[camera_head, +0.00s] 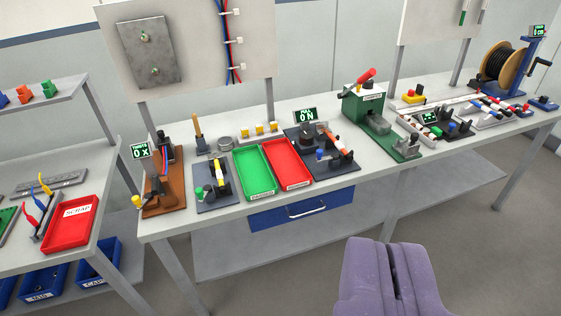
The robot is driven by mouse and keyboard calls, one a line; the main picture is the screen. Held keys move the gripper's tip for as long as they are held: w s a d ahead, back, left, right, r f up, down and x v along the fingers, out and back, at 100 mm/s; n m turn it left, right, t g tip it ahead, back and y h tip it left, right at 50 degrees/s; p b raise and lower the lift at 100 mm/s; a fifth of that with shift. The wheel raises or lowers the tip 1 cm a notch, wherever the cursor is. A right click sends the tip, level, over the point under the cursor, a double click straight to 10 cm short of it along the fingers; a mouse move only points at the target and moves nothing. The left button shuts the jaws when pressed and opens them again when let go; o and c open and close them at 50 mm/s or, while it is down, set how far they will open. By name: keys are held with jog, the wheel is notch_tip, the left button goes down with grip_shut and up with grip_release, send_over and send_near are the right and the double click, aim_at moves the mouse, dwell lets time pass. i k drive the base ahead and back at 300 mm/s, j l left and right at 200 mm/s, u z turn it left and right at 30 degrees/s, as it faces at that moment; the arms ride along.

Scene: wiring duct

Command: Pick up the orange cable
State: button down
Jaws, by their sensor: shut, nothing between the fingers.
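A small orange piece (338,141) shows on a dark fixture (320,165) near the middle of the long bench, beside a display reading "0 N". It may be the orange cable, but it is too small to tell. My gripper (388,246) has two purple fingers, pressed together and empty. It is at the bottom of the view, in front of the bench's front edge and well apart from the fixture.
A green tray (256,185) and a red tray (291,179) lie left of the fixture. A green press (366,110) stands to its right. A red scrap tray (70,222) lies on the left table. Grey floor is clear in front of the bench.

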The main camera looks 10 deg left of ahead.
aim_at(349, 157)
jog(key=i+l+u, duration=0.35)
jog(key=i+l, duration=0.2)
jog(key=i, duration=0.45)
jog(key=i+l+u, duration=0.3)
jog(key=i+l, duration=0.55)
jog(key=i+l+u, duration=0.35)
jog(key=i+l, duration=0.55)
jog(key=l, duration=0.15)
